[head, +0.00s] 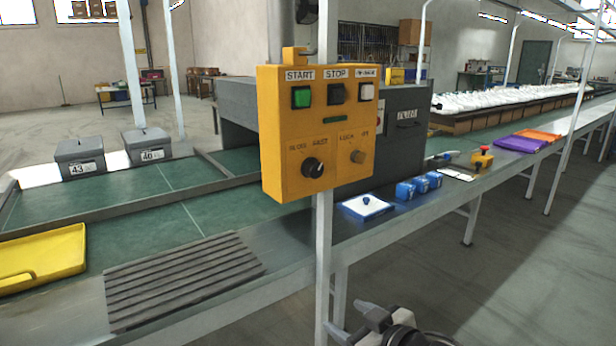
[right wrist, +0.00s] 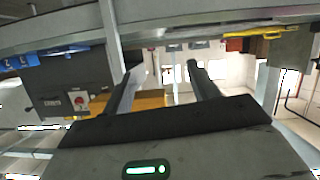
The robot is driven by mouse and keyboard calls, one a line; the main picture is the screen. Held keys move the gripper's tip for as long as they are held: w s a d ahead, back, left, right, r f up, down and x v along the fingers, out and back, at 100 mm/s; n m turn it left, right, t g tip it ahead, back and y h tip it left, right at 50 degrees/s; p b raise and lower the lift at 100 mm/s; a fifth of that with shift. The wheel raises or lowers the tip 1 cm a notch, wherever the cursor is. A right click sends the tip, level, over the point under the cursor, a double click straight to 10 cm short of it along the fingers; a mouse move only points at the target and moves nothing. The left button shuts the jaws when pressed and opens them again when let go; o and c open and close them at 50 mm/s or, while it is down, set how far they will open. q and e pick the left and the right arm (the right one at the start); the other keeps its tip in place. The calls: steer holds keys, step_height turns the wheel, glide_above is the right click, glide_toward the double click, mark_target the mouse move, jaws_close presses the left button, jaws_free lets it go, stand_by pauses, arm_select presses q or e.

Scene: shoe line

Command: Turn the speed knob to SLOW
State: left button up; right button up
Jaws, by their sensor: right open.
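The yellow control box (head: 335,125) is on a post in the middle of the head view. Its black speed knob (head: 314,168) is at the lower left of the front face, under small lettering that seems to read SLOW and FAST. I cannot tell for sure which way its pointer faces. My right gripper (head: 352,322) is low at the bottom edge of the head view, below the box and apart from it. In the right wrist view its two fingers (right wrist: 160,75) are spread with nothing held; the knob is not seen there. My left gripper is not in view.
The box's post (head: 323,250) stands before the conveyor. A white-and-blue tray (head: 365,207) and blue boxes (head: 405,190) lie right of it.

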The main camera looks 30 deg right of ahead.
steer(key=w+d+r+t, duration=0.2)
steer(key=w+d+r, duration=0.2)
steer(key=r, duration=0.4)
steer(key=t, duration=0.2)
glide_toward(317, 172)
steer(key=shift+h, duration=0.4)
steer(key=w+p, duration=0.1)
steer(key=w, duration=0.3)
steer(key=w+p, duration=0.1)
steer(key=w, duration=0.4)
steer(key=shift+a+r, duration=0.1)
steer(key=shift+a, duration=0.1)
steer(key=c, duration=1)
